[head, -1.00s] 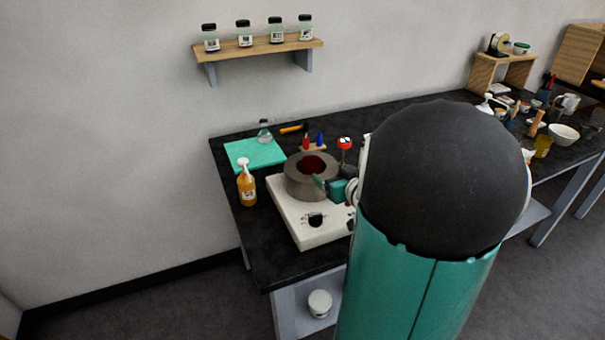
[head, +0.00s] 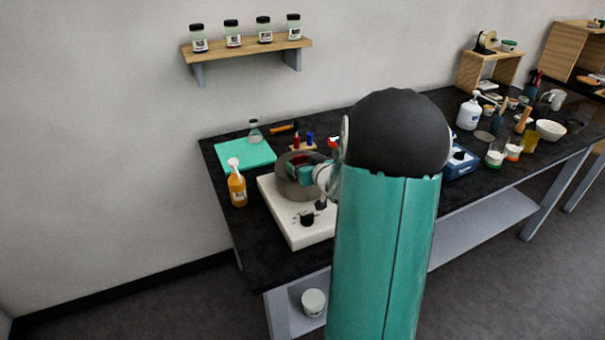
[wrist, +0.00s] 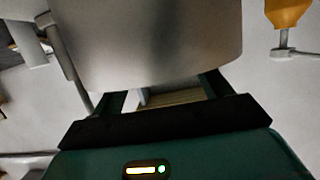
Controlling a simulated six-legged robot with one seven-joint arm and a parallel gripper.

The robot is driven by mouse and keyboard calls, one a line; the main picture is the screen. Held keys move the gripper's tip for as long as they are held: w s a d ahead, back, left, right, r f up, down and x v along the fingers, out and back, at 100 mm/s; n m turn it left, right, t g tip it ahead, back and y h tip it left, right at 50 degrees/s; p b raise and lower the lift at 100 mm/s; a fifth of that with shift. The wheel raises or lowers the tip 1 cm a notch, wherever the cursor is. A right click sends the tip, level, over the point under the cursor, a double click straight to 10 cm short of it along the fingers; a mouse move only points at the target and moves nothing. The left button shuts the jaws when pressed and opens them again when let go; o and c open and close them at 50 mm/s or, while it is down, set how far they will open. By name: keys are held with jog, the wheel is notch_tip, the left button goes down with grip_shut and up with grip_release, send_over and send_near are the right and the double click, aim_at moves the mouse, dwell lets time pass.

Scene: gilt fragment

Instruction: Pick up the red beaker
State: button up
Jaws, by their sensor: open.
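A dark red patch (head: 297,158) shows inside the round grey-brown vessel (head: 290,188) on the white hotplate-like base (head: 290,230). It may be the red beaker, but its outline is not clear. My gripper (head: 296,171) is open at the vessel's mouth, with its teal end over the opening and hiding part of the inside. In the wrist view, the view is inverted; a large grey-beige rounded wall fills the top centre. My gripper (wrist: 168,95) has its fingers spread there, their tips hidden behind that wall. No red shows between them.
An orange pump bottle (head: 238,190) stands left of the base. A flask (head: 254,131) stands by the green mat (head: 238,154). Small red and blue bottles (head: 303,140) are behind the vessel. Bottles and bowls crowd the right of the black bench.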

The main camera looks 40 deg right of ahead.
jog(key=c, duration=1.5)
jog(key=shift+o, duration=0.2)
jog(key=shift+r, duration=0.2)
